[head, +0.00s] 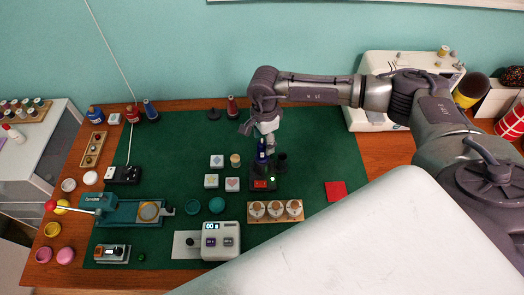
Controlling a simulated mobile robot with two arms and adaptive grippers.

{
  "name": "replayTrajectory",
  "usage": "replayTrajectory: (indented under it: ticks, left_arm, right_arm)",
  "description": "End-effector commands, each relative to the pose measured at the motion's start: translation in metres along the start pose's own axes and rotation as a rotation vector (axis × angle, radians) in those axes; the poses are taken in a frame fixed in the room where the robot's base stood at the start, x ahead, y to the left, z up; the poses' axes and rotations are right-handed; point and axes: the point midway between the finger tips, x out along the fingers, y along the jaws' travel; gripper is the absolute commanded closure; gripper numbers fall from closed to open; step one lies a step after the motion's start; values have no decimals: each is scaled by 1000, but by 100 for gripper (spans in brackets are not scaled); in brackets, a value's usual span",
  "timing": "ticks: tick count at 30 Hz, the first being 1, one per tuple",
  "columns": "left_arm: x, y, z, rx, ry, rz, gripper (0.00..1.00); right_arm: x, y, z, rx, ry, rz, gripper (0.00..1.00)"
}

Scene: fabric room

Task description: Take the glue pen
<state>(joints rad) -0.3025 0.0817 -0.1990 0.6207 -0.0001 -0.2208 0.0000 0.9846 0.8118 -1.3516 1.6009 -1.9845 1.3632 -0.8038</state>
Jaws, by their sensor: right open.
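A small dark blue upright thing, which looks like the glue pen (262,151), stands at a small black base (264,184) with a red panel and a green light. My right gripper (270,143) points down from the end of the right arm, close above and beside the blue pen. It is open. The fingers are small and partly hidden by the wrist, so I cannot tell whether they touch the pen. My left gripper is not in view.
A green mat (330,150) covers the wooden table. A dark round-topped piece (282,160) stands just right of the pen. Square stamped tiles (217,161) lie to the left. A wooden rack with jars (275,211) and a scale (221,240) sit in front. A red cloth square (335,191) lies right.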

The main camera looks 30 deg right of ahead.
Motion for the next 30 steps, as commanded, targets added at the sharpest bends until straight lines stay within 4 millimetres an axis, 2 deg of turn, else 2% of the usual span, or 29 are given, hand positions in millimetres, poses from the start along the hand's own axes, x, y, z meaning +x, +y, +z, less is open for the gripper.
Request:
replayTrajectory:
  ticks: [7, 12, 20, 30]
  left_arm:
    - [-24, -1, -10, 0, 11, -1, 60]
    - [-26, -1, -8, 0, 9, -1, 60]
    - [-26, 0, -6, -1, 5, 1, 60]
    - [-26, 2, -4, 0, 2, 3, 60]
  right_arm:
    - [27, 1, 8, 0, -1, 5, 39]
    - [49, 0, 7, 0, 0, 2, 39]
    - [53, 0, 7, -1, 0, 0, 39]
    - [53, 0, 6, 0, 0, 0, 94]
